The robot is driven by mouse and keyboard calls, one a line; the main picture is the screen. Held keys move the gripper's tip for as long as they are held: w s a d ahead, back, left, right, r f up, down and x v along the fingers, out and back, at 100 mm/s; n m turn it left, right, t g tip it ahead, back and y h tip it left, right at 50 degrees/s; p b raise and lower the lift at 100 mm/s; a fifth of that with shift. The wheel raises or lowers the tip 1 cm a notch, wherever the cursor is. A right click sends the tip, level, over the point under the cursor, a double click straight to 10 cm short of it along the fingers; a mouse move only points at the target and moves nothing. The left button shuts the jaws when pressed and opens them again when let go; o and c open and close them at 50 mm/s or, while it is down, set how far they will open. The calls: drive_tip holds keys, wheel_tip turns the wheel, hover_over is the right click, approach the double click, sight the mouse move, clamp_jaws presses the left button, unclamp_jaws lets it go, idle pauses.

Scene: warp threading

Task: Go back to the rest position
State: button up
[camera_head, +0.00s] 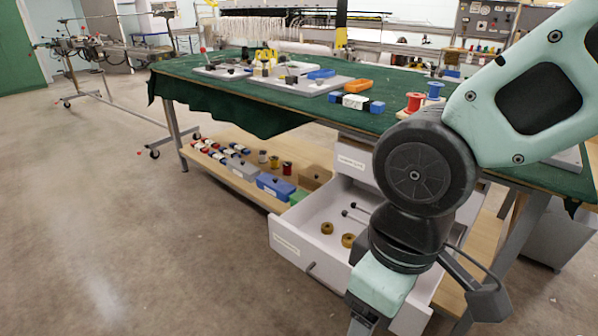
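My arm comes in from the right, with a teal upper link and a large black round joint. It bends down to the bottom edge of the camera_head view, in front of an open drawer. My gripper's fingers do not show, so I cannot see whether they hold anything. The worktable (232,87) has a green cloth top.
A lower wooden shelf (225,172) carries small boxes and spools. The open drawer juts into the floor space. The floor (130,240) at left is clear.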

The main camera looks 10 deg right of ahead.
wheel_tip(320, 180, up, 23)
drive_tip(key=p, duration=2.1)
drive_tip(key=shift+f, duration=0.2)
